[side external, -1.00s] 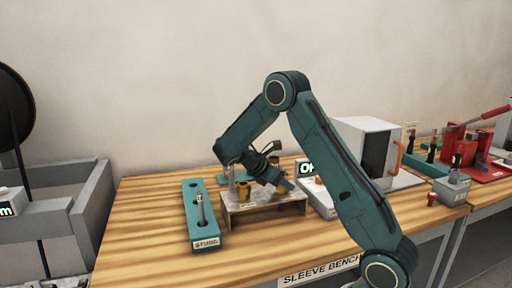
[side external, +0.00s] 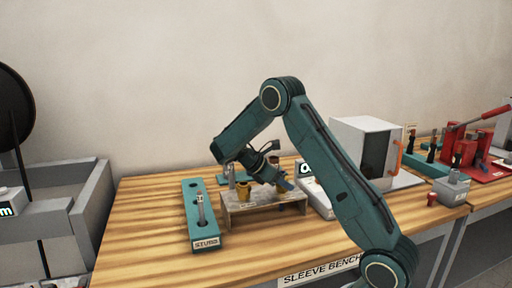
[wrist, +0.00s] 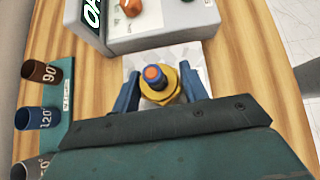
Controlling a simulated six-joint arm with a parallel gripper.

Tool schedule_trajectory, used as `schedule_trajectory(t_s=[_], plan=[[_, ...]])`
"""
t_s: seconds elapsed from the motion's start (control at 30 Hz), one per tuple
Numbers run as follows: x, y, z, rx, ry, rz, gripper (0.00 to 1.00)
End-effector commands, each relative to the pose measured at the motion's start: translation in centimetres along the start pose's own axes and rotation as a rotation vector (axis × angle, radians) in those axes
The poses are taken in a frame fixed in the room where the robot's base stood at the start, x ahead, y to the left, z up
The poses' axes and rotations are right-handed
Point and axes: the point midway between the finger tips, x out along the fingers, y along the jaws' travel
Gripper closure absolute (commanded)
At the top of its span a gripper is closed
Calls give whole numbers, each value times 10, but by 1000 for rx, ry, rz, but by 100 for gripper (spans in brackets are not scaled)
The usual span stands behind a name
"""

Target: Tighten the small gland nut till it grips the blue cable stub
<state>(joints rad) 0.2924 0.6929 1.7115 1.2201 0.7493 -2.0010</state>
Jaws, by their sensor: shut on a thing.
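My gripper (wrist: 160,92) has its two blue fingers on either side of a small yellow gland nut (wrist: 164,98) in the wrist view, shut on it. The blue cable stub (wrist: 155,80), with an orange core end, stands up through the middle of the nut. Whether the nut touches the stub all round cannot be told. In the side view my gripper (side external: 284,185) is low over the right part of a small stand (side external: 262,208); the nut and stub are hidden there. A larger brass-yellow gland (side external: 243,192) stands on the left part of the stand.
A green rack marked STUBS (side external: 206,243) holds a grey stub left of the stand. A grey box with an OK display (side external: 308,170) stands close behind right. A white oven-like box (side external: 365,145) is farther right. The bench front is clear.

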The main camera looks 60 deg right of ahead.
Motion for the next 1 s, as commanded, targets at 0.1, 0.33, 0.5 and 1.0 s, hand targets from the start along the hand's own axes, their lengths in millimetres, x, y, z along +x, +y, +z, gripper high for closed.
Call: schedule_trajectory(t_s=[0.1, 0.33, 0.5, 1.0], plan=[[0, 0, 0, 24, 0, -27, 79], [0, 0, 0, 26, 0, -30, 79], [0, 0, 0, 44, 0, -52, 79], [0, 0, 0, 85, 0, -99, 79]])
